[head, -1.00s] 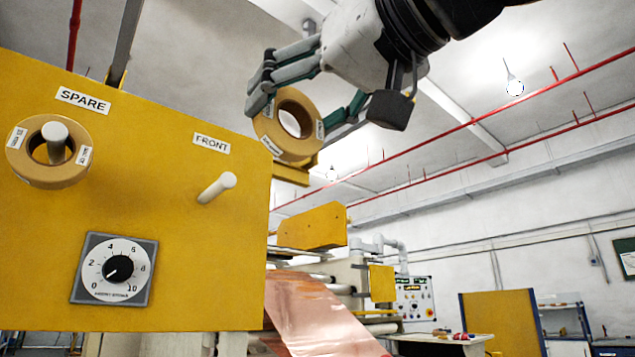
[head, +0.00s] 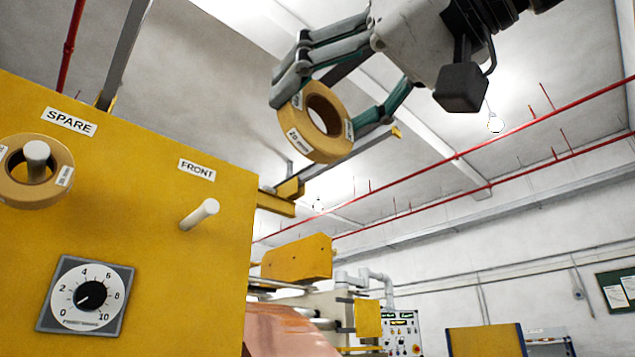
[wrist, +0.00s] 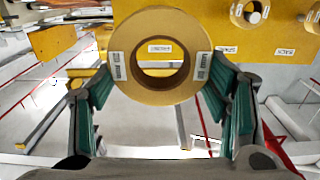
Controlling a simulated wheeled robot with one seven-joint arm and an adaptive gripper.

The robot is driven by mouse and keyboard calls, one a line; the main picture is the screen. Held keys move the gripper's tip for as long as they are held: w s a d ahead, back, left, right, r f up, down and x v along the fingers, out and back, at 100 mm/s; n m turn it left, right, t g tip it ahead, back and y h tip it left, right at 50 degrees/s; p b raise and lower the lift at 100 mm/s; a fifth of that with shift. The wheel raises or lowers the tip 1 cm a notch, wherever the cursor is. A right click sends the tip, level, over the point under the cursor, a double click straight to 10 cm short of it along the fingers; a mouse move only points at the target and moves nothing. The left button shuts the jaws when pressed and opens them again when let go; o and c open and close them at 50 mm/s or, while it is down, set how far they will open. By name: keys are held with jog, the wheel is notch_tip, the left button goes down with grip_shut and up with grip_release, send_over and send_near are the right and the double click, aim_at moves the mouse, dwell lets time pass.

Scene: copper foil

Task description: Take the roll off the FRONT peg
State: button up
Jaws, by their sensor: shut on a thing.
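A tan tape roll with white labels (head: 293,113) is in my gripper (head: 320,108), held in the air to the right of the yellow panel and clear of it. The wrist view shows the roll (wrist: 125,42) between the two green-padded fingers of my gripper (wrist: 160,80). The FRONT peg (head: 199,214) is a bare pale rod under the FRONT label (head: 197,169). A second tan roll (head: 35,192) hangs on the SPARE peg (head: 37,152) at the left.
The yellow panel (head: 150,240) carries a dial (head: 86,296) below the pegs. A yellow bracket (head: 283,196) sticks out past the panel's right edge, below the held roll. Copper foil (head: 285,332) runs over the machine below. The air at the right is open.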

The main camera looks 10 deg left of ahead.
jog(key=shift+v, duration=3)
